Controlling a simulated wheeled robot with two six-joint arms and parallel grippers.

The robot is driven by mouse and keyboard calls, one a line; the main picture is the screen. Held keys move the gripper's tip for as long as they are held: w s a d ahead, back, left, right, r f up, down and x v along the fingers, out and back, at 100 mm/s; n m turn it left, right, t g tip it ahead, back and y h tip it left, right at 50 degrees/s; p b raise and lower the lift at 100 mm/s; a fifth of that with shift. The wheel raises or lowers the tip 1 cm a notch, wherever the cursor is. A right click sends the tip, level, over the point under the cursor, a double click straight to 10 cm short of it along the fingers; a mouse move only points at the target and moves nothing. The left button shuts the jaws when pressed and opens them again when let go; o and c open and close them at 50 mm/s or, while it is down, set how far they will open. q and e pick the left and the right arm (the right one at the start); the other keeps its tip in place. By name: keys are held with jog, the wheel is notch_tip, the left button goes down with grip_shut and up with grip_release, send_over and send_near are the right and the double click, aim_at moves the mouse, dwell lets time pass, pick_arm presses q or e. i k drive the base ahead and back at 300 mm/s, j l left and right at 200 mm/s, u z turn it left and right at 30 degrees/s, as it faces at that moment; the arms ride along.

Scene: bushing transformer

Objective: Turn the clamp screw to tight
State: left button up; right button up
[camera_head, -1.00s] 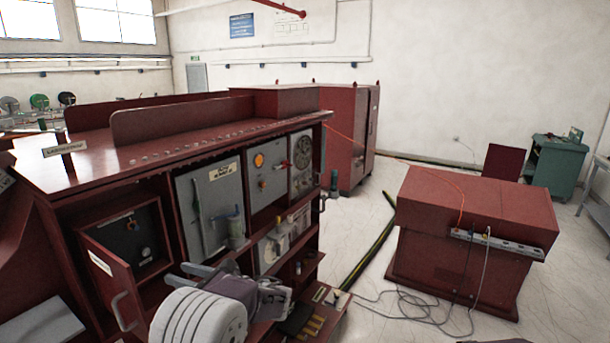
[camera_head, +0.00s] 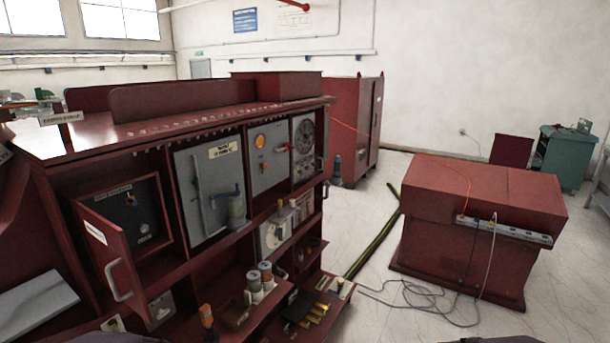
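I cannot tell which part is the clamp screw. A grey panel (camera_head: 210,185) in the red cabinet carries a long lever and a grey cylinder (camera_head: 236,211) with a dark blue handle on top. The panel to its right (camera_head: 268,158) has an orange round lamp and a small red-tipped handle. A whitish device with a round face (camera_head: 273,235) stands on the shelf below. Neither gripper shows in the head view. Only dark curved edges, probably my arms, show at the bottom left and bottom right.
The red cabinet (camera_head: 190,118) has an open door (camera_head: 106,250) swung outward at the left. Lower shelves hold grey cylinders (camera_head: 259,278) and an orange-tipped tool (camera_head: 206,318). A red console (camera_head: 465,240) stands at right, with loose cables (camera_head: 420,298) on the floor.

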aim_at(143, 227)
jog(key=u, duration=1.35)
